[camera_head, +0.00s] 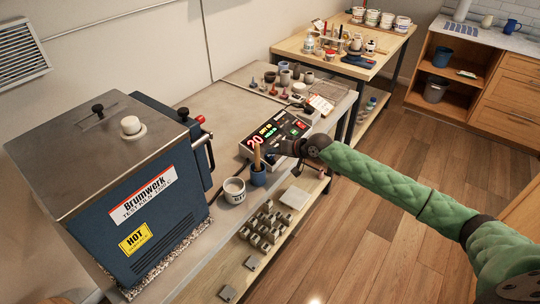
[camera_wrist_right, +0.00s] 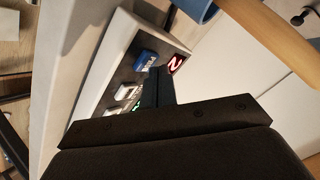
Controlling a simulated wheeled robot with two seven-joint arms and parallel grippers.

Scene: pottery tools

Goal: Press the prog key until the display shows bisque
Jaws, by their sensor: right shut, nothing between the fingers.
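The controller (camera_head: 284,119) sits on the bench right of the kiln. Its display (camera_head: 255,141) shows a red "20", with small green and yellow text beside it too small to read surely. My right gripper (camera_head: 287,147) is shut and empty at the controller's near edge. In the right wrist view, its closed fingers (camera_wrist_right: 159,74) are over the key panel, close to a blue key (camera_wrist_right: 145,58) with blurred white lettering. White keys (camera_wrist_right: 125,92) lie beside it, and a red digit (camera_wrist_right: 175,63) shows right of the fingertips. I cannot tell whether the fingers touch a key. My left gripper is not in view.
A blue kiln (camera_head: 130,180) with a "HOT" label stands at left. A white mug (camera_head: 234,190) and a blue cup (camera_head: 258,176) holding wooden tools stand just in front of the controller. Small pots (camera_head: 284,72) stand behind it. Grey blocks (camera_head: 262,226) sit on the lower shelf.

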